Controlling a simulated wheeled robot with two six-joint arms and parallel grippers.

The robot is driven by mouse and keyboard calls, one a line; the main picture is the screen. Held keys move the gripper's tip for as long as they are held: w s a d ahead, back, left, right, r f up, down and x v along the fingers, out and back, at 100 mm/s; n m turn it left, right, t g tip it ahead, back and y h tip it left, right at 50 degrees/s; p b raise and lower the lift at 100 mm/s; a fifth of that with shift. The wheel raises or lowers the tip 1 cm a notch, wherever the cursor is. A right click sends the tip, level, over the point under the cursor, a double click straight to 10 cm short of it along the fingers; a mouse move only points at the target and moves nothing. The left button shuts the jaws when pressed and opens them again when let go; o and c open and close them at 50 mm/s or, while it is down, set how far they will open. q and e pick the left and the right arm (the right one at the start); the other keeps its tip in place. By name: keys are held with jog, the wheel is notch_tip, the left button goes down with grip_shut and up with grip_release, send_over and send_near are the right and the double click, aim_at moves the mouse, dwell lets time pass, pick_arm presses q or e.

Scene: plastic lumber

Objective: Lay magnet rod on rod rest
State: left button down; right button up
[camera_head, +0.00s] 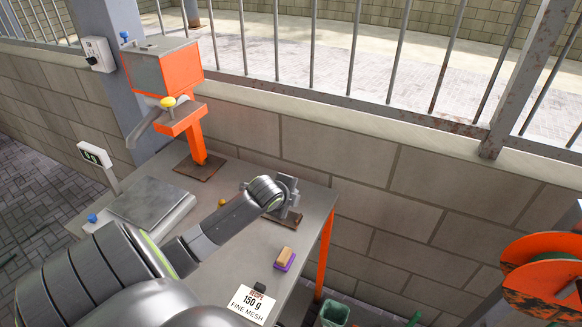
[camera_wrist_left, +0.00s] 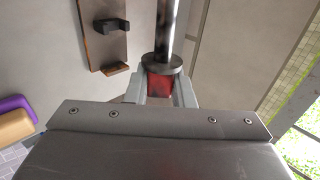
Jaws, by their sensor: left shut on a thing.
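My left gripper (camera_wrist_left: 160,88) is shut on the red grip (camera_wrist_left: 160,85) of the magnet rod. The rod's dark collar and shiny steel shaft (camera_wrist_left: 166,28) run up out of the wrist view. The rod is not clear there. My right gripper is not in view.
A wood-and-purple brush (camera_head: 285,258) and a recipe card (camera_head: 252,304) lie on the grey table (camera_head: 232,262) near its right side. A scale (camera_head: 150,203) is at left, an orange machine (camera_head: 186,120) behind. A green bin (camera_head: 334,313) stands below the right edge.

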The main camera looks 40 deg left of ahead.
pick_arm(q)
notch_tip(320, 180, down, 4)
jog(key=b, duration=0.4)
jog(key=shift+f, duration=0.15)
jog(key=shift+f+b, duration=0.55)
jog(key=shift+f, duration=0.75)
jog(key=shift+s, duration=0.1)
jog(key=shift+f, duration=0.15)
